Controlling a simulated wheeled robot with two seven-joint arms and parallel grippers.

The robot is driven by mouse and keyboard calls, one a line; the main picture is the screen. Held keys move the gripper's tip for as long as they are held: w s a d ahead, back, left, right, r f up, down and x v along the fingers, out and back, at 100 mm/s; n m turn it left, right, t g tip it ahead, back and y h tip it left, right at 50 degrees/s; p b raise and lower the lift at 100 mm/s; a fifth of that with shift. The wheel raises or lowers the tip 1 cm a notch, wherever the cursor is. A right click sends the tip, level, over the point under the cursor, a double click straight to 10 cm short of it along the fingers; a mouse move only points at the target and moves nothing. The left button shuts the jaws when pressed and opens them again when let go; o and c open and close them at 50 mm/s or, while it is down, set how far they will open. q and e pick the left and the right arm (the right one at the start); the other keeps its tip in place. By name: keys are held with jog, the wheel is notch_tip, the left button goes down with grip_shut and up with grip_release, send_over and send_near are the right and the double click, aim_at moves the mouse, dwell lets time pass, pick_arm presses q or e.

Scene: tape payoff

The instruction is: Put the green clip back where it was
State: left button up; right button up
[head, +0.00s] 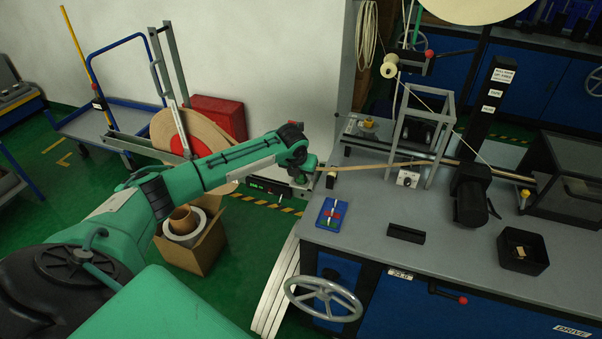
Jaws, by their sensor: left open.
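My left gripper (302,178) is open at the left edge of the grey bench (375,262), close to the left end of a tan tape (385,165). I cannot tell whether it touches the tape. A blue tray (323,222) lies on the bench just below and right of the gripper, holding small coloured pieces too small to tell apart. I cannot make out the green clip for certain; the green gripper and arm parts may hide it. My right gripper is not in view.
A black bin (535,262) with a small tan piece and a dark block (406,233) sit on the bench. A metal frame (443,150) and a black motor (470,200) stand behind. A handwheel (323,299) juts from the front. A cardboard box (205,252) is on the floor.

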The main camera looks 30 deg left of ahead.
pick_arm(q)
jog(key=b+v, duration=0.1)
jog(key=v, duration=1.1)
jog(key=shift+r+b, duration=0.15)
jog(key=shift+b, duration=0.25)
jog(key=shift+d, duration=0.1)
